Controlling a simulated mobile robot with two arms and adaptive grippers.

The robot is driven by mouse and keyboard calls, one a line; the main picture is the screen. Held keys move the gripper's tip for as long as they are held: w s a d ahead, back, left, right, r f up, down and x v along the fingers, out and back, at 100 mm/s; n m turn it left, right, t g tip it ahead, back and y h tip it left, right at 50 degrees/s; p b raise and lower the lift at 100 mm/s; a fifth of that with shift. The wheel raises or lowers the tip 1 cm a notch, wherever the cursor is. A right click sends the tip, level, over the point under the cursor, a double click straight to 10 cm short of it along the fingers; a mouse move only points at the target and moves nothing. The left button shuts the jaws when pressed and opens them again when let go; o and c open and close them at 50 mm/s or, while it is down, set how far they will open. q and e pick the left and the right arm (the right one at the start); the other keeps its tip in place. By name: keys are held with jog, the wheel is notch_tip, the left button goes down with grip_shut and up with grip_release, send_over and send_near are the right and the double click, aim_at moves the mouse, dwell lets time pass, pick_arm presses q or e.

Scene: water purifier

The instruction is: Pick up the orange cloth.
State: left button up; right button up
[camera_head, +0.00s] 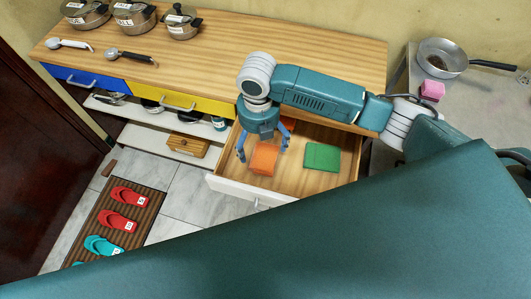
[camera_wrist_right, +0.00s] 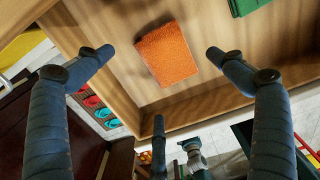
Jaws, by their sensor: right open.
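The orange cloth (camera_head: 264,159) lies flat in the open drawer (camera_head: 213,184), near its left side. It also shows in the right wrist view (camera_wrist_right: 167,54), between and beyond my fingers. My right gripper (camera_head: 262,153) is open and empty above the drawer, over the cloth and apart from it. In the right wrist view its fingers (camera_wrist_right: 158,80) are spread wide. My left gripper is not in view.
A green cloth (camera_head: 322,157) lies in the drawer to the right. A partly hidden orange-red item (camera_head: 288,123) is at the drawer's back. Pots (camera_head: 134,18) stand on the wooden counter (camera_head: 220,52). A pan (camera_head: 440,58) and pink sponge (camera_head: 432,90) sit at right.

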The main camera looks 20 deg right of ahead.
aim_at(262, 156)
jog(key=shift+s+f, duration=0.15)
jog(key=shift+f, duration=1)
notch_tip(262, 156, down, 5)
jog(key=shift+s+d+r+p, duration=0.1)
jog(key=shift+d+p, duration=0.05)
jog(key=shift+p, duration=0.35)
jog(key=shift+c, duration=1)
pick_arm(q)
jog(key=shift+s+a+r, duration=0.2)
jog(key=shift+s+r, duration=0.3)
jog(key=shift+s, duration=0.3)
pick_arm(e)
jog(key=c, duration=1)
